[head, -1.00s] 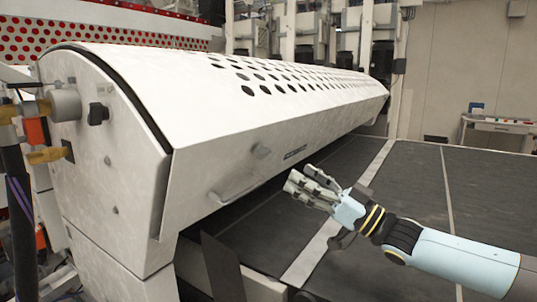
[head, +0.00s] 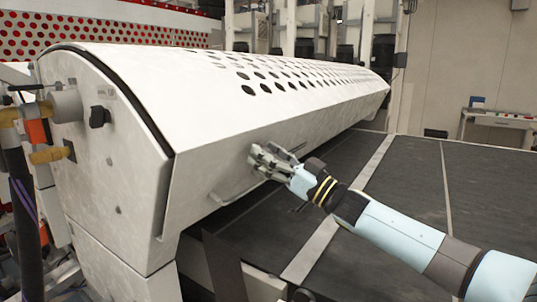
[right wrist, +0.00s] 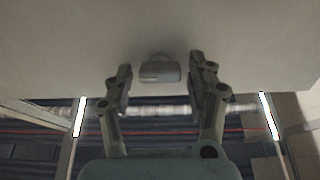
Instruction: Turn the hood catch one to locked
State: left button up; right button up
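The hood catch (right wrist: 160,72) is a small grey piece on the pale hood face, seen in the right wrist view between and just beyond my right gripper's fingertips. My right gripper (right wrist: 160,82) is open, with one finger on each side of the catch and no clear contact. In the head view my right gripper (head: 262,158) is at the front face of the white hood (head: 215,120), and its fingers hide the catch there. My left gripper is not in view.
A bar handle (head: 228,192) sits on the hood face just left of my right gripper. A black knob (head: 99,116) is on the hood's end plate. The dark conveyor bed (head: 405,190) lies below and right of the hood, clear of objects.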

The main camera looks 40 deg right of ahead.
jog(key=c, duration=0.9)
jog(key=shift+n, duration=0.3)
jog(key=n+b, duration=0.2)
jog(key=n, duration=0.2)
jog(key=shift+a+f, duration=0.1)
jog(key=shift+f, duration=0.05)
jog(key=n+b, duration=0.3)
jog(key=n, duration=0.2)
jog(key=shift+a+f, duration=0.1)
jog(key=n+b, duration=0.3)
jog(key=n, duration=0.1)
jog(key=shift+f, duration=0.15)
jog(key=shift+n+b, duration=1.6)
jog(key=shift+n, duration=0.6)
